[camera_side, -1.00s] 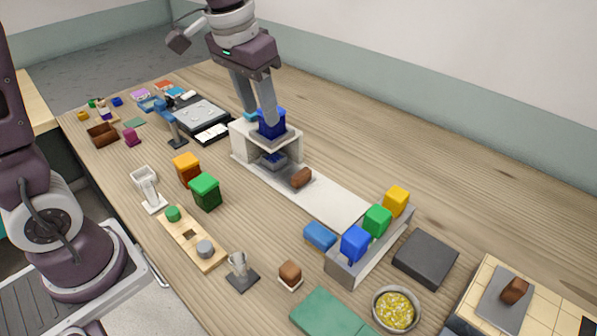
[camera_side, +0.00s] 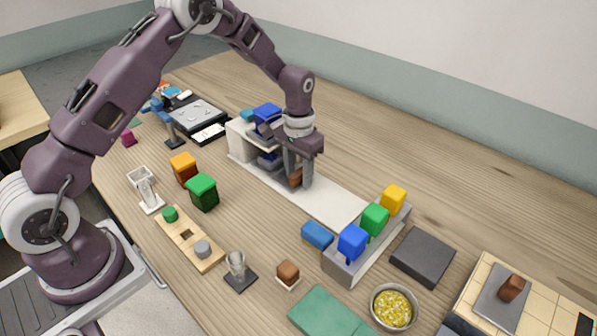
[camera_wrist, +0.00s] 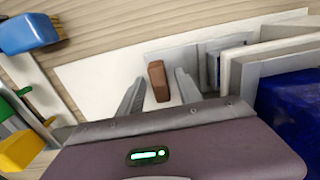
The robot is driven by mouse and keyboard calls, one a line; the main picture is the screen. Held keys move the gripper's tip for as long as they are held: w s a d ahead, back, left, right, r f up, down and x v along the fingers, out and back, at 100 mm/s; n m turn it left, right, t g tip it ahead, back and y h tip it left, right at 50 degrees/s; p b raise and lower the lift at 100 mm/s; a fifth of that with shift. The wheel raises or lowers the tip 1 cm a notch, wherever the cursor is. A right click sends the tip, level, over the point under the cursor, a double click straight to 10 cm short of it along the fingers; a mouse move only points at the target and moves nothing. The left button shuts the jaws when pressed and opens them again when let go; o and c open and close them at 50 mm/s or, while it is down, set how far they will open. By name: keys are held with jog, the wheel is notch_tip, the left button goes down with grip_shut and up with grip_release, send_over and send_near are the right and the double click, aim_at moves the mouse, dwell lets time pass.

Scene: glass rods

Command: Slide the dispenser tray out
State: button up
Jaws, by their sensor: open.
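The dispenser (camera_side: 238,143) is a pale housing with a blue block (camera_side: 267,112) at its top and blue showing inside its lower opening. Its grey tray (camera_wrist: 172,54) juts from the opening and carries an upright brown handle (camera_side: 294,178), which also shows in the wrist view (camera_wrist: 158,82). My gripper (camera_side: 298,182) is down at the handle. In the wrist view the open fingers (camera_wrist: 160,78) stand either side of the handle, with a gap on each side. In the side view the fingers partly hide the handle and tray front.
A long white base strip (camera_side: 335,205) runs clear from the dispenser toward a grey rack (camera_side: 345,268) with blue, green and yellow blocks. A blue block (camera_side: 317,235) lies beside the rack. Green (camera_side: 203,191) and orange (camera_side: 183,168) boxes stand on the near side.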

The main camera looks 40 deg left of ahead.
grip_shut()
jog(key=shift+r, duration=0.1)
dwell(1.2)
